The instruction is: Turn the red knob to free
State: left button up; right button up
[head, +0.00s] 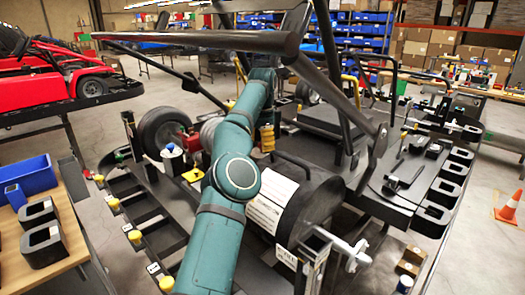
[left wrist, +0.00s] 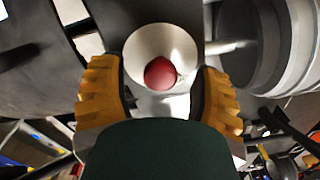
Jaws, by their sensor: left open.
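The red knob (left wrist: 160,74) shows in the left wrist view as a small round red cap in front of a pale, round, dish-like surface (left wrist: 140,45). My left gripper (left wrist: 161,68) is open, with one yellow ridged finger on each side of the knob and a visible gap to both. The fingers do not touch it. In the head view my teal left arm reaches over the black kart stand, and yellow finger parts (head: 267,139) show just past the forearm. The knob is hidden there. I cannot tell the knob's setting. My right gripper is not in view.
Silver cylinders (head: 210,132) and a wheel (head: 163,132) stand left of the arm. A dark frame bar (head: 200,40) crosses above. A large black drum (head: 312,208) is close on the right. A blue bin (head: 33,180) sits on the left table.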

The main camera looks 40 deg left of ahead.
pick_arm(q)
grip_shut()
